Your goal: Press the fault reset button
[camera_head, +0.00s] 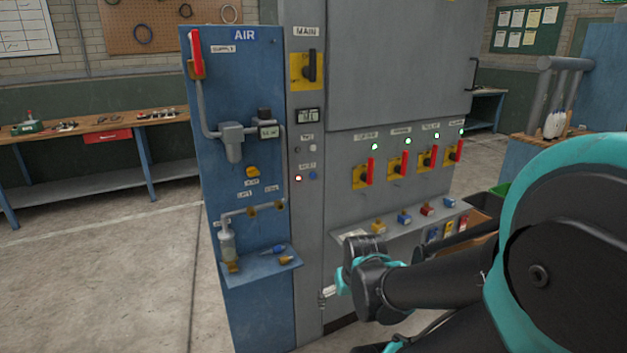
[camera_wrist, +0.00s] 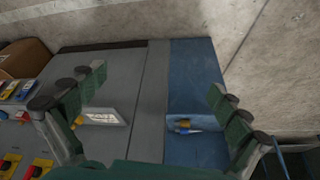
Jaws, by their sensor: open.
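A label above this pair is too small to read for certain. Another small pair, a dark dot and a pale one, sits higher under a second label. My gripper (camera_head: 326,294) is low in front of the cabinet, below the blue button and apart from it, partly hidden behind my wrist. In the wrist view my gripper (camera_wrist: 160,100) has its two green fingers wide apart with nothing between them. The blue button is not visible there.
A blue AIR panel (camera_head: 243,110) with pipes and a small shelf (camera_head: 262,266) stands left of the column. Open floor lies left.

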